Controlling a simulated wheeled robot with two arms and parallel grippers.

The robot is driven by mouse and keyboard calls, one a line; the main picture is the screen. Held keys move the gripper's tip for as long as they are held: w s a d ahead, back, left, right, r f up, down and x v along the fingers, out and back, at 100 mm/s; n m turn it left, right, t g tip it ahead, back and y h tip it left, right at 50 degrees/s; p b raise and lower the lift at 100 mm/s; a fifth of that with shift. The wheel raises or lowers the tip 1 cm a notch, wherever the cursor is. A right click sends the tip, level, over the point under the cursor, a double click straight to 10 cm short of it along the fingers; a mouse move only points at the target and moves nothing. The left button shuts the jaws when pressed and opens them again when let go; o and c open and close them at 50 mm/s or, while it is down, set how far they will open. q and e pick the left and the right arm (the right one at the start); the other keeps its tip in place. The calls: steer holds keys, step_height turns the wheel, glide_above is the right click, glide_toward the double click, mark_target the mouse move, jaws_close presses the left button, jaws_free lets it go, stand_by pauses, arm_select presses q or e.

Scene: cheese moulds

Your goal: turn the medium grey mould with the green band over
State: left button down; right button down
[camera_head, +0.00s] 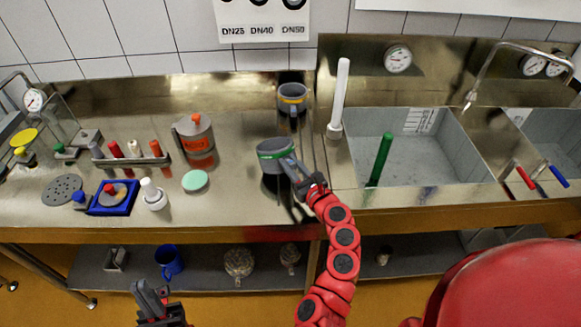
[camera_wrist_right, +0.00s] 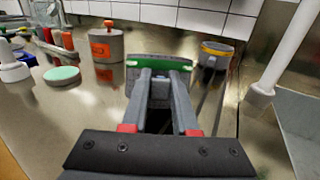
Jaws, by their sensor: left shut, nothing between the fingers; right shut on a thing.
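The grey mould with the green band (camera_head: 270,144) is near the right end of the steel worktop, left of the sinks. My right gripper (camera_head: 293,168) is shut on it from the near right side. The mould looks slightly tilted and seems held above the worktop, with a dark reflection under it. In the right wrist view the mould (camera_wrist_right: 160,58) sits at the fingertips (camera_wrist_right: 160,84), its green band across the near side. I cannot tell which way its opening faces. My left gripper (camera_head: 150,298) is shut and empty, low in front of the worktop.
A grey mould with a yellow band (camera_head: 292,92) stands behind. A grey pot with an orange label (camera_head: 196,138) and a mint disc (camera_head: 195,181) stand left. A white upright rod (camera_head: 340,95) and sink (camera_head: 405,150) are right. Bare worktop (camera_head: 235,200) lies left of the held mould.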

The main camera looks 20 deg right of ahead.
steer(key=shift+s+d+f+t+b, duration=0.15)
steer(key=shift+f+t+b, duration=0.35)
steer(key=shift+b, duration=1.55)
steer(key=c, duration=0.6)
jaws_free()
steer(key=shift+s, duration=0.2)
steer(key=shift+r+v, duration=0.1)
steer(key=shift+v, duration=1.6)
steer(key=shift+r+v, duration=0.15)
steer(key=shift+v, duration=1.5)
steer(key=shift+r, duration=0.15)
